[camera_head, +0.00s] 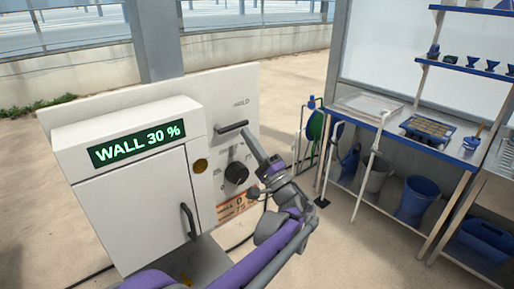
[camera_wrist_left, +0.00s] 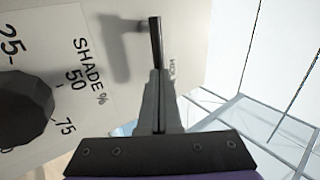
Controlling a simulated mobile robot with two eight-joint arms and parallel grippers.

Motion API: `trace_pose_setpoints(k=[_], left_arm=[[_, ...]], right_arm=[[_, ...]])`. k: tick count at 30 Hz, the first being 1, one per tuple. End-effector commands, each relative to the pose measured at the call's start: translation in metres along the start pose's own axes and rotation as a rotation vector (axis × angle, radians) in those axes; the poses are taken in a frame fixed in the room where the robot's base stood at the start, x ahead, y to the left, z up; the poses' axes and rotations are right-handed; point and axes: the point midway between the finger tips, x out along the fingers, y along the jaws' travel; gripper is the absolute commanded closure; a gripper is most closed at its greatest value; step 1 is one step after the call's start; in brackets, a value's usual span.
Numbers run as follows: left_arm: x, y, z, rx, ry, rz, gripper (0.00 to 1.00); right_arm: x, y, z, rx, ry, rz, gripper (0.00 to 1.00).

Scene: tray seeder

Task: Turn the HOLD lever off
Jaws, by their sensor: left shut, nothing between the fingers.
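The HOLD lever (camera_head: 231,127) is a dark bar on the white panel, below the word HOLD. In the head view it lies nearly level, tilted slightly up to the right. In the left wrist view the lever (camera_wrist_left: 155,40) stands out ahead of the fingers, with its shadow on the panel. My left gripper (camera_head: 246,134) is shut and empty, its tips at the lever's right end. In the left wrist view the gripper tips (camera_wrist_left: 159,74) meet or overlap the lever's near end; I cannot tell whether they touch. My right gripper is out of view.
A black SHADE dial (camera_head: 236,173) sits below the lever; it also shows in the left wrist view (camera_wrist_left: 22,108). The cabinet (camera_head: 130,185) left of it has a green WALL 30 % display (camera_head: 137,145) and a door handle (camera_head: 188,222). A bench (camera_head: 400,127) with buckets stands right.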

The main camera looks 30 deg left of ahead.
Motion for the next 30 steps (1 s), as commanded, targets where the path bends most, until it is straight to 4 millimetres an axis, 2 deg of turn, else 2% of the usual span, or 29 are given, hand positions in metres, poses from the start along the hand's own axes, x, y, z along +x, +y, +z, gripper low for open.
trace_pose_setpoints(k=[4,30], left_arm=[[0.0053,0.0003,0.0000,0.001,0.001,0.000,1.00],[0.0080,-0.0043,-0.0021,-0.074,-0.049,0.001,1.00]], right_arm=[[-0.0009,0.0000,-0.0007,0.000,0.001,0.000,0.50],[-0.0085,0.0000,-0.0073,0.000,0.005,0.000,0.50]])
